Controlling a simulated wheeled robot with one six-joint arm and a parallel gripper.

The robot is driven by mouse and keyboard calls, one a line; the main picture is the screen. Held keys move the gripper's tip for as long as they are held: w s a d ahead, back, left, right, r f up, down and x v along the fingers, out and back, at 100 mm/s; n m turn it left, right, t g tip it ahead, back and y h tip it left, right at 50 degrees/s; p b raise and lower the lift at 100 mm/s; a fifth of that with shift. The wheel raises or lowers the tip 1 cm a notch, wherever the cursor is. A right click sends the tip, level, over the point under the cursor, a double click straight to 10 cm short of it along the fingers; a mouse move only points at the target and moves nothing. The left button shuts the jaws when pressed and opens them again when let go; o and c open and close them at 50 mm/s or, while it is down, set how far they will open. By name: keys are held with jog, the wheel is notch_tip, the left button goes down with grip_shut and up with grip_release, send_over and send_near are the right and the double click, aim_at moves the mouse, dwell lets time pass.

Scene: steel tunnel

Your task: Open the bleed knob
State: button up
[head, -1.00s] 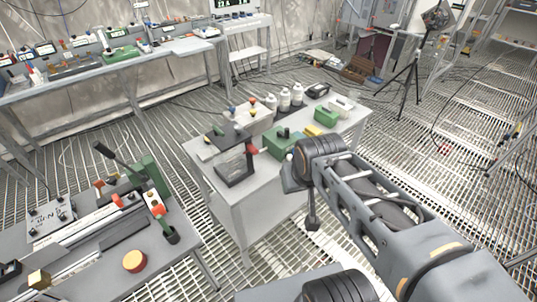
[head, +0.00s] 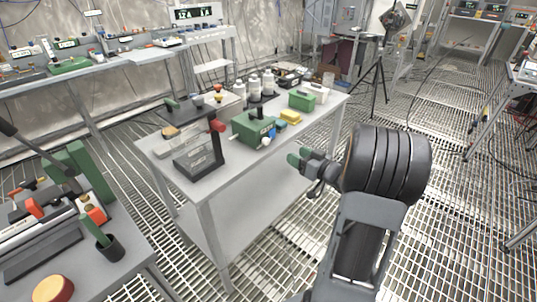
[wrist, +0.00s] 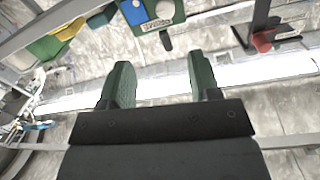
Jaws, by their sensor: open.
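A green box-shaped unit (head: 252,129) stands on the middle table, with a pale round part (head: 266,142) and a blue part low on its near right side. The unit also shows at the top of the wrist view (wrist: 179,12), with a labelled plate (wrist: 157,25) and a small dark stub (wrist: 166,42) below it. The label is too blurred to read, and I cannot tell for sure which part is the bleed knob. My gripper (head: 297,158), also in the wrist view (wrist: 160,64), has green fingers spread apart and empty. It is right of the unit, apart from it.
The middle table (head: 220,180) also holds a dark stand with a red part (head: 216,127), a yellow block (head: 290,116), a green case (head: 301,100) and white bottles (head: 253,84). Another bench with a green lever device (head: 90,172) is at the left. Grated floor lies right.

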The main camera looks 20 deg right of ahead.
aim_at(268, 143)
jog(key=shift+y, duration=0.4)
jog(key=x, duration=0.4)
jog(key=b+x, duration=0.1)
jog(key=x, duration=0.3)
jog(key=f+x, duration=0.1)
jog(key=x, duration=0.4)
jog(key=shift+a+b, duration=0.2)
jog(key=shift+b, duration=0.15)
jog(key=c, duration=0.9)
